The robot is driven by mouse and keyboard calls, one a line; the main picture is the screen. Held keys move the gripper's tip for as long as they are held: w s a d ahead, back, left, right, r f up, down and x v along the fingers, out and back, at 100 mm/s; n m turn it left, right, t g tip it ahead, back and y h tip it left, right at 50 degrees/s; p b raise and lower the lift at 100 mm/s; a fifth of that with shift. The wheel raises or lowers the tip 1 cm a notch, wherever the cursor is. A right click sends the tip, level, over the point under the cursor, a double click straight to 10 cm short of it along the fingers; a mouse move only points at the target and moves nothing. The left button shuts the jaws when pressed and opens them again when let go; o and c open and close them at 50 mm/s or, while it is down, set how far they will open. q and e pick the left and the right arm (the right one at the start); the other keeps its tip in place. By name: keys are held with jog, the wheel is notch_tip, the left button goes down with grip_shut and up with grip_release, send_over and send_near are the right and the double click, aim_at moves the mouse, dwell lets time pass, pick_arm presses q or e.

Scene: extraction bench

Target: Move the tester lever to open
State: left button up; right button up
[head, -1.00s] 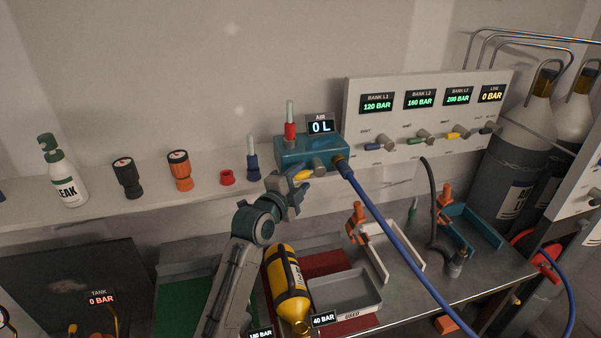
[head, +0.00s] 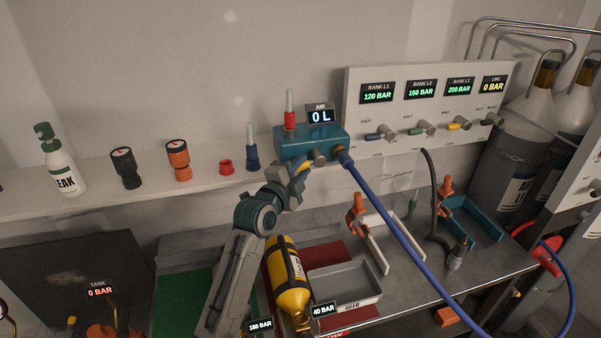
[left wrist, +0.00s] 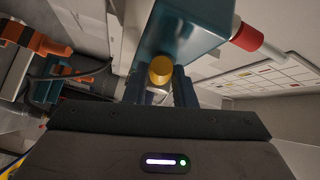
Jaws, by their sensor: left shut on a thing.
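The tester is a teal box (head: 296,142) on the wall shelf, with a red-based clear tube on top and a grey round fitting in front. Its AIR display (head: 320,116) reads 0 L. The yellow lever (head: 303,167) sits low on its front, partly hidden by my left gripper (head: 297,172), which is shut on it. In the left wrist view, the lever's rounded yellow end (left wrist: 161,70) shows between the two dark fingers, with the teal box just beyond. My right gripper is not in view.
A blue hose (head: 392,225) runs from the box's right side across the bench. A white gauge panel (head: 360,135) stands to the right. A yellow cylinder (head: 287,275) lies below my arm, beside a grey tray (head: 345,287). A blue-based tube (head: 252,160) stands left of the tester.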

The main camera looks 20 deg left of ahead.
pick_arm(q)
jog(key=f+n+t+b, duration=0.1)
jog(key=n+b, duration=0.1)
jog(key=b, duration=0.2)
jog(key=f+n+t+b, duration=0.1)
jog(key=n+t+b, duration=0.1)
jog(key=b, duration=0.2)
jog(key=d+n+t+y+b, duration=0.1)
jog(key=n+b, duration=0.1)
jog(key=b, duration=0.2)
jog(key=shift+w+f, duration=0.4)
jog(key=shift+t, duration=0.3)
jog(key=o, duration=0.7)
jog(key=shift+o, duration=1.4)
jog(key=shift+r, duration=0.1)
